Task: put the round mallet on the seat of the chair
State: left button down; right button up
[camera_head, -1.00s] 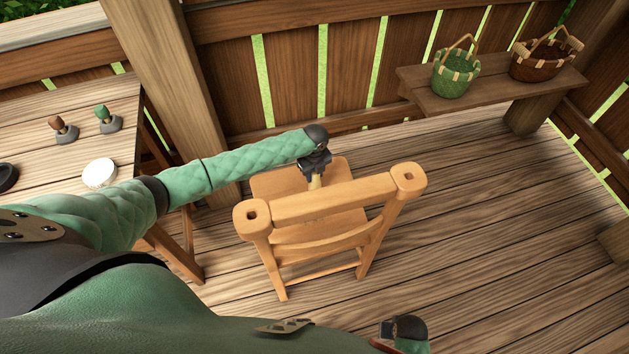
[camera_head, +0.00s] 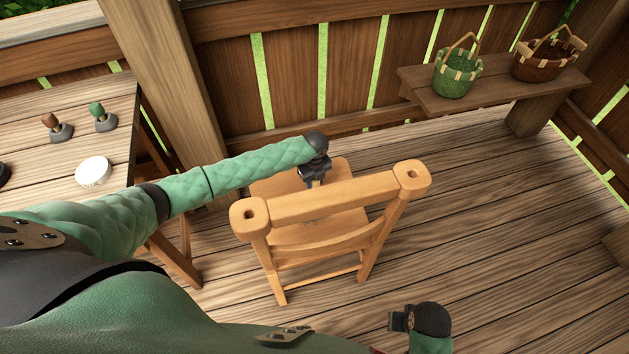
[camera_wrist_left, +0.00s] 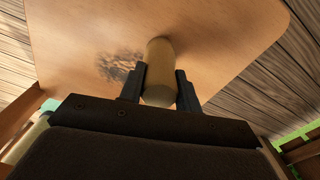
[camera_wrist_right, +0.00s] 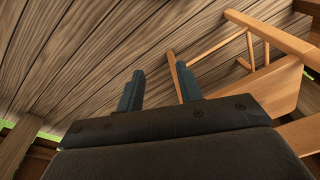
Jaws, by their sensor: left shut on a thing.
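The wooden chair (camera_head: 340,195) stands on the deck with its backrest toward me. Its seat (camera_head: 272,188) lies beyond the backrest and also fills much of the left wrist view (camera_wrist_left: 80,30). My left gripper (camera_head: 315,178) is over the seat. It is shut on the round mallet, a pale wooden cylinder (camera_wrist_left: 159,75) between the two fingers in the left wrist view. I cannot tell whether the mallet touches the seat. My right gripper (camera_wrist_right: 158,90) is open and empty, low and right of the chair.
A table (camera_head: 50,100) at the left holds a white round object (camera_head: 93,171), a brown-topped stamp (camera_head: 58,128) and a green-topped one (camera_head: 103,117). A bench (camera_head: 415,85) at the back right carries a green basket (camera_head: 457,75) and a brown basket (camera_head: 545,60). Deck to the right is clear.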

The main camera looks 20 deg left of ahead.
pick_arm(q)
jog(key=c, duration=1)
grip_release()
jog(key=shift+f, duration=0.1)
pick_arm(e)
jog(key=shift+s, duration=0.1)
pick_arm(q)
jog(key=shift+r, duration=0.3)
notch_tip(320, 180, up, 4)
jog(key=p, duration=0.3)
jog(key=shift+p, duration=0.3)
notch_tip(320, 180, up, 7)
jog(key=p, duration=0.5)
jog(key=shift+f, duration=0.1)
jog(key=shift+r+p, duration=0.4)
jog(key=shift+p, duration=0.15)
pick_arm(e)
jog(key=s+d+f, duration=0.1)
jog(key=s+f, duration=0.1)
jog(key=f, duration=0.7)
jog(key=s+d+f, duration=0.1)
jog(key=d+f, duration=0.1)
jog(key=f, duration=0.8)
jog(key=s+d+f, duration=0.2)
jog(key=f, duration=0.8)
jog(key=shift+s+d+f+t+h, duration=0.2)
jog(key=shift+s+f+t+h, duration=0.05)
jog(key=shift+s+t+h, duration=0.05)
